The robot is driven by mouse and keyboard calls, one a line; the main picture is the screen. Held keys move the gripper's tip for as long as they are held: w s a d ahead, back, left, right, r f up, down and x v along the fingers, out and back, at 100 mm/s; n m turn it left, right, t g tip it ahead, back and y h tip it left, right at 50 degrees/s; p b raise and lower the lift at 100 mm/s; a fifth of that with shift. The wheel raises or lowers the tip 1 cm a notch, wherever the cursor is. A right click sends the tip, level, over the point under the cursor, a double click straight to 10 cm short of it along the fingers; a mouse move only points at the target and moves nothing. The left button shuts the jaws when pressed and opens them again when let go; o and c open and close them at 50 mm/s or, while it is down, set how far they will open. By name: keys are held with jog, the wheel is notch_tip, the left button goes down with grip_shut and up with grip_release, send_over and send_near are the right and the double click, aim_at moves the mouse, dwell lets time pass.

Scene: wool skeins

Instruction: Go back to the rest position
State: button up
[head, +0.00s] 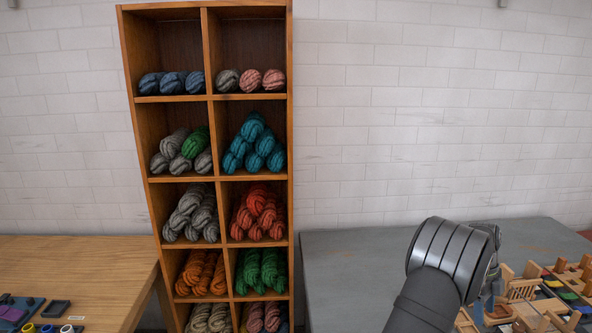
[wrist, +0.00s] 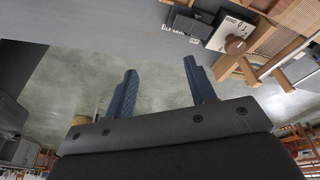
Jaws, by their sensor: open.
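My gripper (wrist: 160,67) is open in the wrist view, its two blue fingers apart with nothing between them. Bare floor shows beyond the fingers. In the head view my arm is at the lower right, over the grey table; the fingers are mostly hidden behind the wrist. The wooden shelf (head: 209,140) stands left of my arm, well apart from it. Its cubbies hold skeins: blue (head: 172,83), grey and pink, teal (head: 254,145), red (head: 259,213), orange (head: 202,272), green (head: 262,268) and grey. One green skein (head: 195,142) lies among grey ones.
The grey table (head: 345,270) is bare on its left. Wooden racks and small parts (head: 535,295) crowd its right, close to my wrist. A wooden table (head: 90,265) at left carries dark trays and small rolls. The white brick wall is behind.

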jog(key=w+a+n+t+h, duration=0.15)
jog(key=w+a+n, duration=0.85)
jog(key=w+a, duration=1.25)
jog(key=w+a+n+t, duration=0.1)
jog(key=w+a+n, duration=0.3)
jog(key=a, duration=1.1)
jog(key=w+a+f+n+t, duration=0.1)
jog(key=w+a+n, duration=0.4)
jog(key=a, duration=1.1)
jog(key=shift+n+t+y, duration=0.45)
jog(key=shift+n+t, duration=0.3)
jog(key=shift+n, duration=0.45)
jog(key=shift+a, duration=0.1)
